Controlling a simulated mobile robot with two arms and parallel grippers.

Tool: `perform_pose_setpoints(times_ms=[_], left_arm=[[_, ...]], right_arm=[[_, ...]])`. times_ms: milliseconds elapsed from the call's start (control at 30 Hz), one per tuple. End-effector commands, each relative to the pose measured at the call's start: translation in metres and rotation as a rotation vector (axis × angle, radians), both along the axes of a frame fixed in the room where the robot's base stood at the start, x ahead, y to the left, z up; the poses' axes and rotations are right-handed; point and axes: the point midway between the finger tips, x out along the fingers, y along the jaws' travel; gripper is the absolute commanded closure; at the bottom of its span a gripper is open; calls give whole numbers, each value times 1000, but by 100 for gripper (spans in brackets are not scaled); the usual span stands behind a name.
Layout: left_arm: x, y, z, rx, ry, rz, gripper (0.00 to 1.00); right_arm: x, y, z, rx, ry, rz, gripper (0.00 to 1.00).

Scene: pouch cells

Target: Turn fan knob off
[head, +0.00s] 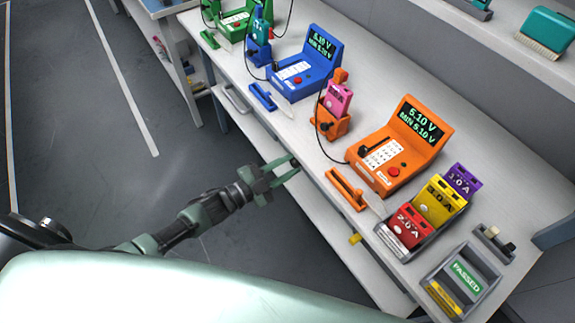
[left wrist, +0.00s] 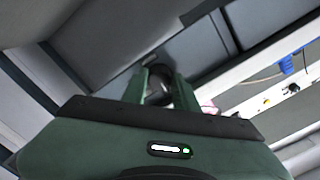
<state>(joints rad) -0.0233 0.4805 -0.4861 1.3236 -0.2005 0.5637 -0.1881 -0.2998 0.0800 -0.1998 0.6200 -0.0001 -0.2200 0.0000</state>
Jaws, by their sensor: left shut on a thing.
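My left gripper (head: 283,172) reaches to the front edge of the bench, left of the orange tester. In the left wrist view the two green fingers of my left gripper (left wrist: 159,82) are shut on a dark round knob (left wrist: 160,92). The fingers hide most of it, so its turn position cannot be told. In the head view the knob is hidden at the bench front by the fingers. No fan can be made out. My right gripper is not in view.
The bench (head: 345,225) holds an orange tester (head: 395,148), a blue tester (head: 307,65) and a green tester (head: 236,22). A tray of red, yellow and purple cells (head: 438,198) and a PASSED tray (head: 463,278) stand at right. The floor (head: 95,130) at left is clear.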

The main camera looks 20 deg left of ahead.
Motion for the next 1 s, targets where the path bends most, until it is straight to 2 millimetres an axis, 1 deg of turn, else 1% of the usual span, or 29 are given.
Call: perform_pose_setpoints(times_ms=[100,133,200,467,567,667,900,1000], left_arm=[[0,1,-1,0,3,2,100],[0,1,-1,0,3,1,66],[0,1,-1,1,3,1,49],[0,0,0,0,1,1,49],[-3,3,-1,1,2,1,49],[-12,10,-2,1,2,1,49],[-46,35,-2,3,3,0,49],[-55,43,-2,1,3,1,49]], right_arm=[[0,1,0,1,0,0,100],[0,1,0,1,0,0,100],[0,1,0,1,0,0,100],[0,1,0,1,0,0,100],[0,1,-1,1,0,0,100],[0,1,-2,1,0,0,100],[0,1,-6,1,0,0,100],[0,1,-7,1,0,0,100]])
